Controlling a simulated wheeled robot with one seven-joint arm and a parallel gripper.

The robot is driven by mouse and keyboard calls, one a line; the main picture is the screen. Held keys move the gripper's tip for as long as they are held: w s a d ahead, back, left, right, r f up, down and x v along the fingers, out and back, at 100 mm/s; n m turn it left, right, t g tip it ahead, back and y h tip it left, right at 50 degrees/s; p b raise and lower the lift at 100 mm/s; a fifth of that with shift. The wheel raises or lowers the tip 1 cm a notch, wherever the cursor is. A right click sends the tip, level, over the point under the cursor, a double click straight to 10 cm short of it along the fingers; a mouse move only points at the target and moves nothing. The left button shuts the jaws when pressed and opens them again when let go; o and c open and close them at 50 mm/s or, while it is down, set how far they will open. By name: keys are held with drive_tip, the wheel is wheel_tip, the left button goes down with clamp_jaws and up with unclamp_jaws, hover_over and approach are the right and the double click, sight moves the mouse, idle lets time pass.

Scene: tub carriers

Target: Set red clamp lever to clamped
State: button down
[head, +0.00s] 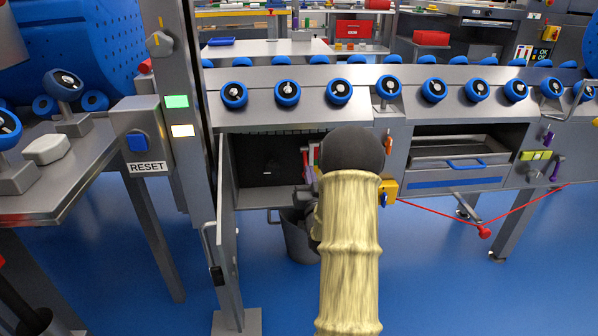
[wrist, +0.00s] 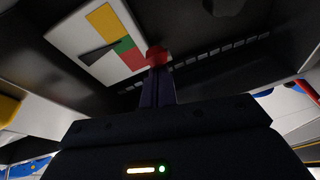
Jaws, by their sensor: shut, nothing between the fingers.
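In the wrist view, my gripper (wrist: 158,86) is shut, its dark fingers together and pointing up into a dark cabinet space. A small red piece (wrist: 157,56) shows right at the fingertips. It may be the end of the red clamp lever, but I cannot tell, nor whether the fingers touch it. Behind it is a pale plate (wrist: 94,60) with yellow, green and red fields and a dark pointer lying across towards the green. In the head view my arm hides most of the gripper and lever; a strip of red (head: 311,156) shows inside the open cabinet.
The cabinet door (head: 227,235) stands open at the left of the opening. A grey bucket (head: 297,240) stands on the floor below. To the right, a red cord (head: 440,214) runs under the machine from a yellow box (head: 386,191). The blue floor in front is clear.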

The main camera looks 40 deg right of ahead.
drive_tip(key=shift+w+d+f+b, duration=0.15)
drive_tip(key=shift+w+f+b, duration=0.2)
drive_tip(key=shift+f, duration=0.3)
drive_tip(key=shift+w+d+f+b, duration=0.1)
drive_tip(key=shift+w+f+b, duration=0.15)
drive_tip(key=shift+f, duration=0.35)
drive_tip(key=shift+w+d+f+b, duration=0.4)
drive_tip(key=shift+w+f, duration=0.2)
drive_tip(key=shift+f, duration=0.1)
drive_tip(key=shift+w+d+f, duration=0.2)
drive_tip(key=shift+w+d, duration=0.2)
drive_tip(key=shift+w, duration=0.4)
drive_tip(key=shift+w+h, duration=0.1)
drive_tip(key=shift+h, duration=0.2)
drive_tip(key=shift+f, duration=0.1)
drive_tip(key=shift+s+a+f+b, duration=0.15)
drive_tip(key=shift+s+a+b, duration=0.25)
drive_tip(key=shift+s, duration=0.1)
drive_tip(key=s+a+f+p, duration=0.1)
drive_tip(key=s+f+p, duration=0.2)
drive_tip(key=s+f, duration=0.3)
drive_tip(key=shift+s+a+f, duration=0.3)
drive_tip(key=shift+a+f, duration=0.1)
drive_tip(key=shift+f, duration=1)
